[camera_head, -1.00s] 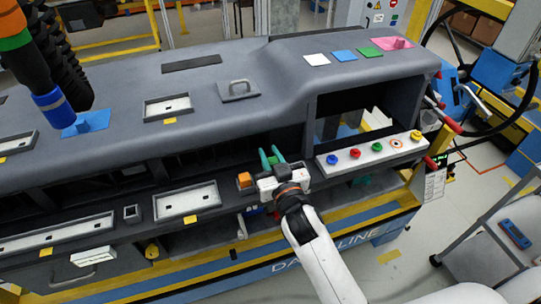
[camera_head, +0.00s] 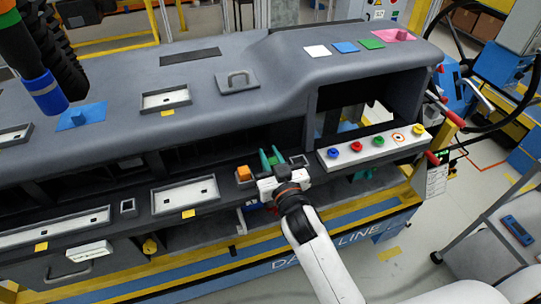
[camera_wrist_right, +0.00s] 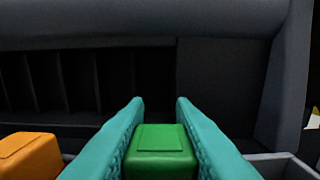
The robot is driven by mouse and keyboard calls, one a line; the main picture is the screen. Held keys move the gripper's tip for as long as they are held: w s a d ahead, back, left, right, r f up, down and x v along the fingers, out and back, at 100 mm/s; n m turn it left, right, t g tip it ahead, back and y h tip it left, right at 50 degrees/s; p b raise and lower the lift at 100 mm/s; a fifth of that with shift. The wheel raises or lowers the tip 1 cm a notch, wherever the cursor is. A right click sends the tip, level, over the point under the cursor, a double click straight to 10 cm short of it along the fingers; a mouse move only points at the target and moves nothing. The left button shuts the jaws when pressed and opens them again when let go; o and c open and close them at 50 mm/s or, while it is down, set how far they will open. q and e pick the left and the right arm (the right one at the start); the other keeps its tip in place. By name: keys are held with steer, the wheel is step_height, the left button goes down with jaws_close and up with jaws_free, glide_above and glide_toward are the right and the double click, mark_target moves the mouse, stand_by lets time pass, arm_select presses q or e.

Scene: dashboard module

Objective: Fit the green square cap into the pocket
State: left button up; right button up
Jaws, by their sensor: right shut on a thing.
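My right gripper (camera_head: 272,158) is shut on the green square cap (camera_wrist_right: 160,150), which sits between its two teal fingertips in the right wrist view. In the head view the cap is hardly distinguishable. The fingers point at the dashboard's lower ledge, just right of an orange square cap (camera_head: 243,173); that cap also shows at the lower left of the wrist view (camera_wrist_right: 30,155). A small square pocket (camera_head: 299,160) shows just right of the fingers on the ledge. Whether the green cap touches anything below is hidden.
A white strip (camera_head: 370,147) with several coloured knobs lies right of the gripper. The dark dashboard opening lies behind the fingers. A long tray recess (camera_head: 184,194) lies to the left.

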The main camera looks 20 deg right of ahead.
steer(key=o, duration=1)
steer(key=shift+s+f, duration=0.15)
steer(key=shift+s, duration=0.35)
steer(key=shift+s+d+b, duration=0.2)
steer(key=shift+s+b, duration=1.55)
steer(key=shift+s, duration=3.8)
